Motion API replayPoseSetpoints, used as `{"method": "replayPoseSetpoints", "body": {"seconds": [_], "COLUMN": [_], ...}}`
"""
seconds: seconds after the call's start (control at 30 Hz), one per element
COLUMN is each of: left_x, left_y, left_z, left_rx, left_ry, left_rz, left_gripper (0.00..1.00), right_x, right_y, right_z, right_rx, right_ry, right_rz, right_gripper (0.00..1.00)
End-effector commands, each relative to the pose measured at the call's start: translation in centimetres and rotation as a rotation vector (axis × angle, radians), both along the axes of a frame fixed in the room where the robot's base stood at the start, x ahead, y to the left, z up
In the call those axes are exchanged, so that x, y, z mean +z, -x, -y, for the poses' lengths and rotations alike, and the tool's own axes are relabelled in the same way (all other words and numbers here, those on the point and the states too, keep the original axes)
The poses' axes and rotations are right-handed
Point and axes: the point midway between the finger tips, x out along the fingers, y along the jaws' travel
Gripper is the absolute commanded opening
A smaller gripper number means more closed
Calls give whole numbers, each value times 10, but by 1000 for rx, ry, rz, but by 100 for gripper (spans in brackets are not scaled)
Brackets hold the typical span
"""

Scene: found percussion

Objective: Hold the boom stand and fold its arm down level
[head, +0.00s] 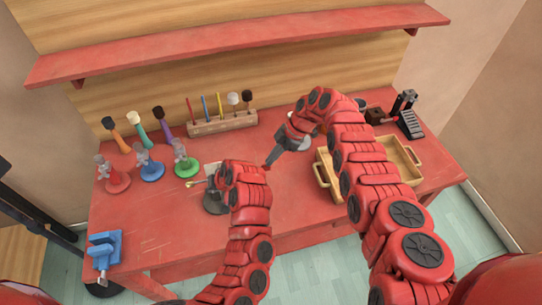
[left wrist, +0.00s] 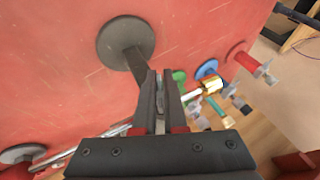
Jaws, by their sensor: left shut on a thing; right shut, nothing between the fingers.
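The boom stand has a dark round base (head: 215,205) on the red table. It also shows in the left wrist view, where the dark post rises from its round foot (left wrist: 124,42). My left gripper (head: 214,182) is shut on the post; its fingers (left wrist: 160,85) close around it in the wrist view. The boom arm's brass-coloured end (head: 190,183) sticks out to the left, and it shows right of the fingers in the wrist view (left wrist: 213,86). The arm's middle is hidden behind my gripper. My right gripper (head: 267,166) is shut and empty, right of the stand.
Red, blue and green clamp stands (head: 185,163) stand at the left, with several mallets behind. A wooden rack (head: 222,122) is at the back. A wooden tray (head: 402,160) lies right, partly behind my right arm. A blue vise (head: 104,250) sits front left. The front middle is clear.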

Motion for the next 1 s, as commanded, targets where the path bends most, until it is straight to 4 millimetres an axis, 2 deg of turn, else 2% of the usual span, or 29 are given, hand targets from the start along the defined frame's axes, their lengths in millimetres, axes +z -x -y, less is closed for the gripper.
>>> {"method": "replayPoseSetpoints", "body": {"seconds": [0.37, 0.57, 0.67, 0.83, 1.0], "left_x": [-3, -3, -3, -3, -3], "left_y": [2, 2, 2, 2, 2], "left_z": [-1, -1, -1, -1, -1], "left_rx": [2, 2, 2, 2, 1], "left_ry": [-1, -2, -2, -1, 0], "left_rz": [-9, -7, -7, -7, -6], "left_gripper": [0, 0, 0, 0, 0], "right_x": [-4, 1, 10, 41, 73], "right_y": [2, 2, 2, 1, -6], "right_z": [0, 2, 2, 3, 36], "right_rx": [1, 0, -1, -1, -3], "right_ry": [2, 2, 0, -1, 2], "right_rz": [-6, -5, -2, 6, 2], "right_gripper": [0, 0, 0, 0, 0]}}
